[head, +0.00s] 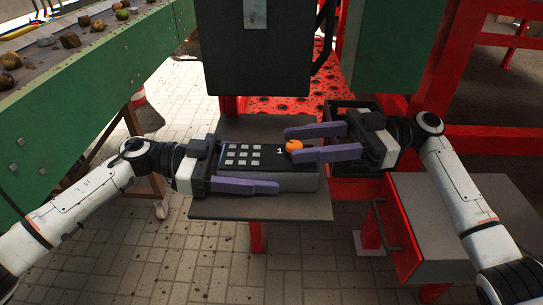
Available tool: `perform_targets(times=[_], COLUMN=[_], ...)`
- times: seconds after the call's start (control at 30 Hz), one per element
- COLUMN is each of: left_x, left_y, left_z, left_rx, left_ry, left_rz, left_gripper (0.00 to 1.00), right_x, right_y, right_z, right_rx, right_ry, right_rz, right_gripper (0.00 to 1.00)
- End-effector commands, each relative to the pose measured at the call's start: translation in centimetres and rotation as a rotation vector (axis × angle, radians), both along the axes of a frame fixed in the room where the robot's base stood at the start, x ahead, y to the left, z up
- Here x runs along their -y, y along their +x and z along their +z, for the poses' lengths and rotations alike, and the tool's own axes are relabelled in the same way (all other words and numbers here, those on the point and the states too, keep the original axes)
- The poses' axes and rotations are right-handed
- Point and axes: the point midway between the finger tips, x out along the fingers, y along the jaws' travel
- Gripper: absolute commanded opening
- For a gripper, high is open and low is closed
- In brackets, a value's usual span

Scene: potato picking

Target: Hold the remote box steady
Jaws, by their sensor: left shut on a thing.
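The remote box (243,156) is a dark box with rows of pale buttons and an orange knob (293,146) at its right end. It sits on a grey shelf (300,209) in the middle of the head view. My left gripper (258,172) is shut on the box from the left, one purple finger along its near side. Its far finger is mostly hidden. My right gripper (289,144) reaches in from the right with its two purple fingers apart, one beyond the knob and one on the near side. I cannot tell whether they touch it.
A dark panel (258,60) hangs just behind the shelf. A green-sided conveyor (90,95) carrying potatoes runs at upper left. A grey-topped red cabinet (460,215) stands at lower right. Red frame beams surround the right side. Tiled floor is clear at lower left.

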Motion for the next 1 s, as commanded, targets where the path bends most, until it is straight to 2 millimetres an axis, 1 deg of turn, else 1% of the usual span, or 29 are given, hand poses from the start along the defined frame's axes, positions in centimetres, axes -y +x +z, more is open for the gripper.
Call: perform_targets(times=[0.03, 0.13, 0.17, 0.43, 0.53, 0.67, 0.9, 1.0], left_x=[0.0, 0.0, 0.0, 0.0, -0.6, -2.6, -7.8, -9.6], left_y=[0.0, 0.0, 0.0, 0.0, 0.0, 0.1, 0.1, 0.0], left_z=[0.0, 0.0, 0.0, 0.0, 0.0, 0.2, 0.7, 0.9], left_rx=[0.0, 0.0, 0.0, 0.0, -0.001, 0.0, -0.001, -0.001], left_ry=[0.0, 0.0, 0.0, 0.0, 0.001, 0.003, 0.003, 0.002], left_rz=[-0.001, -0.001, -0.001, 0.0, 0.001, 0.004, 0.004, 0.003], left_gripper=[0.64, 0.81, 0.84, 0.84, 0.84, 0.84, 0.84, 0.84], right_x=[0.0, 0.0, 0.0, 0.0, 0.0, 0.0, 0.0, 0.0], right_y=[0.0, 0.0, 0.0, 0.0, 0.0, 0.0, 0.0, 0.0], right_z=[0.0, 0.0, 0.0, 0.0, 0.0, 0.0, 0.0, 0.0], right_rx=[0.0, 0.0, 0.0, 0.0, 0.0, 0.0, 0.0, 0.0], right_ry=[0.0, 0.0, 0.0, 0.0, 0.0, 0.001, 0.0, 0.0], right_rz=[0.0, 0.0, 0.0, 0.0, 0.0, 0.0, 0.0, 0.0], right_gripper=[0.4, 0.4, 0.4, 0.4, 0.4, 0.4, 0.4, 0.4])
